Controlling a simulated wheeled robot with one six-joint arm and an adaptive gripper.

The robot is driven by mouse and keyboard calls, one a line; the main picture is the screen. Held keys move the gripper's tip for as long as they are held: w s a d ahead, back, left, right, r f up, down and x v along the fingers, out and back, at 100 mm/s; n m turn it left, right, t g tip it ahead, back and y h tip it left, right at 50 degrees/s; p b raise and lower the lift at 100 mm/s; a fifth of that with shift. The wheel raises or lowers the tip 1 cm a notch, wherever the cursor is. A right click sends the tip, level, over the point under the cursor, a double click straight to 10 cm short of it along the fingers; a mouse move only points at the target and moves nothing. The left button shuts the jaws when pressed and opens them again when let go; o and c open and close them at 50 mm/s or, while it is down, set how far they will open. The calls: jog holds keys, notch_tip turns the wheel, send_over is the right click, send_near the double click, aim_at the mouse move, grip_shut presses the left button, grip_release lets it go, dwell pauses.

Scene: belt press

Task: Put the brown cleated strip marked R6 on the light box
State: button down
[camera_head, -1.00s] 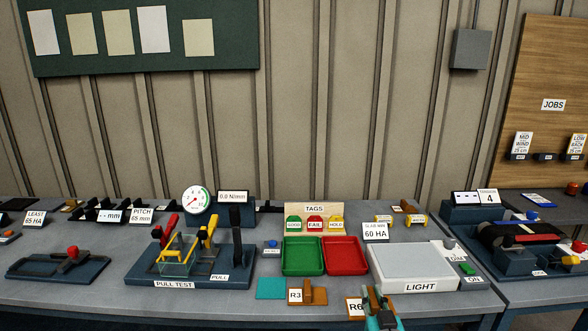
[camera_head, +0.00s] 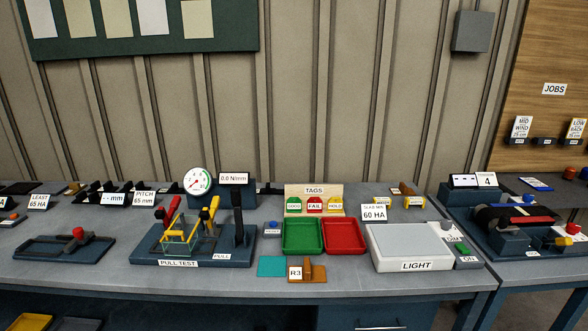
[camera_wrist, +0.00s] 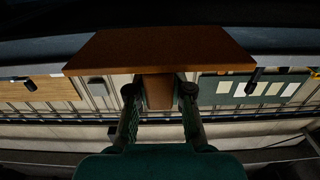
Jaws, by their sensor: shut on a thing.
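In the wrist view my gripper (camera_wrist: 159,92) is shut on the upright cleat of a brown strip (camera_wrist: 160,48). The strip's flat base spreads wide beyond the fingertips. No R6 mark shows on the side I see. Neither the gripper nor this strip is in the head view. The light box (camera_head: 410,242), a white box with a pale grey top and a LIGHT label, stands at the right front of the bench. Its top is bare.
A brown cleated strip marked R3 (camera_head: 317,271) lies at the bench front beside a teal piece (camera_head: 271,266). Green (camera_head: 302,252) and red (camera_head: 343,251) trays sit left of the light box. A pull test rig (camera_head: 193,258) stands further left.

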jog(key=s+f, duration=1)
jog(key=f, duration=0.4)
jog(key=shift+s, duration=0.25)
